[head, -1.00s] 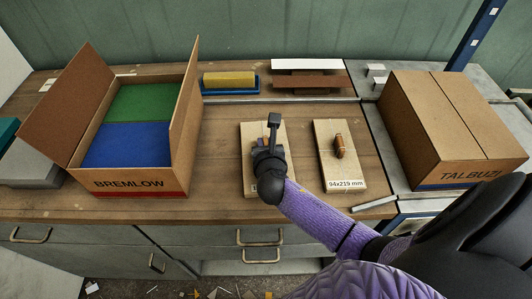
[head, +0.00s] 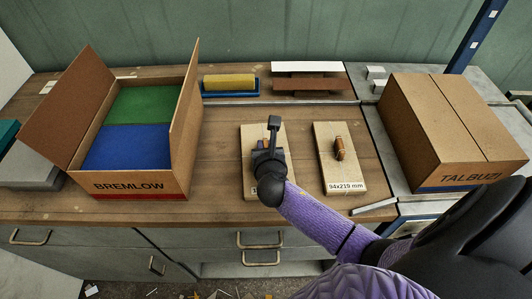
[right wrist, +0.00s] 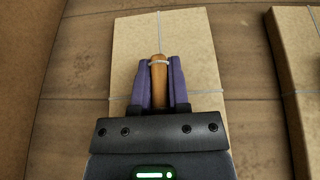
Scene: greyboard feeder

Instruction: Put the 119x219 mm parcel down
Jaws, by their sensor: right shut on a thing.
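The tan flat parcel (head: 249,136) lies flat in the middle of the bench, and I cannot tell whether it touches the top. My right gripper (head: 262,146) is over it and hides its middle and most of its label. In the right wrist view the gripper's purple fingers (right wrist: 160,66) are shut on the wooden handle (right wrist: 159,78) on top of the parcel (right wrist: 131,45). A thin cord runs across the parcel. My left gripper is not in view.
A second parcel (head: 330,168), marked 94x219 mm, lies just to the right. The open BREMLOW box (head: 130,185), with green and blue blocks inside, stands left. The closed TALBUZI box (head: 455,120) stands right. A blue tray with a yellow block (head: 229,82) and brown boards (head: 310,84) lie behind.

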